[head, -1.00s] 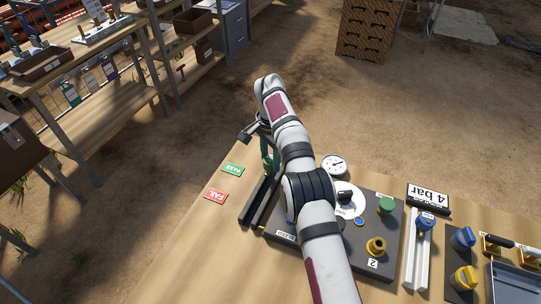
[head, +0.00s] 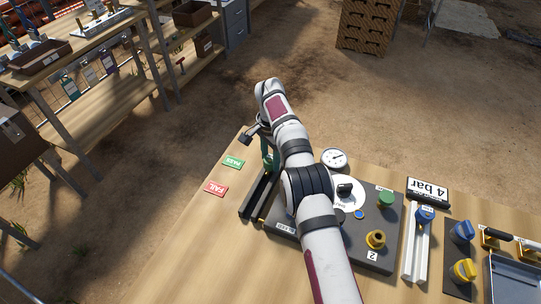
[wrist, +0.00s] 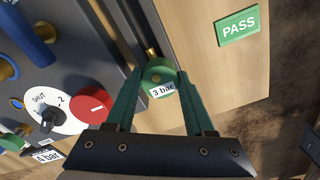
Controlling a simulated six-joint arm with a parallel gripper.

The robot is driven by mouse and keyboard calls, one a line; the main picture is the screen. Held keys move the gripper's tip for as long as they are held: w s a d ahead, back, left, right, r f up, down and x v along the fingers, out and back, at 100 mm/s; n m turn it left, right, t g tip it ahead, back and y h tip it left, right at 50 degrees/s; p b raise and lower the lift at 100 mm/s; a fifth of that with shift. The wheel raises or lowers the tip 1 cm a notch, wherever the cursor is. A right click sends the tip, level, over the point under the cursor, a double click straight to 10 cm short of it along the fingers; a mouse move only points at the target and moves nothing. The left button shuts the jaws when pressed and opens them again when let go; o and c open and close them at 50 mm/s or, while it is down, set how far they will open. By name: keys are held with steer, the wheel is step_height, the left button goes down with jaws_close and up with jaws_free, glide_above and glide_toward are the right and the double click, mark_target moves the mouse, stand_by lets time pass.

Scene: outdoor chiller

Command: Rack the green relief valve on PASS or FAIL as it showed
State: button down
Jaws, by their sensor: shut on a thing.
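My gripper (wrist: 160,85), with green fingers, is shut on the green relief valve (wrist: 157,76), which carries a "3 bar" label. A brass-coloured end shows just beyond the valve, beside dark rails; whether it touches them I cannot tell. In the head view my gripper (head: 267,155) is at the far end of the black rails (head: 258,196), partly behind my arm. The green PASS label (head: 233,162) and red FAIL label (head: 215,188) lie on the wood left of the rails. PASS also shows at the upper right of the wrist view (wrist: 238,27).
The dark test panel (head: 378,262) is right of the rails, with a gauge (head: 334,158), a brass port and a green knob. A "4 bar" sign (head: 428,190) and blue and yellow valves stand further right. The front left of the bench is clear.

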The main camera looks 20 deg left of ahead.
mark_target(271, 159)
steer(key=shift+f, duration=0.4)
steer(key=shift+c, duration=1)
jaws_free()
steer(key=shift+o, duration=0.4)
steer(key=shift+o, duration=0.6)
steer(key=shift+r, duration=3.55)
steer(key=shift+f, duration=0.15)
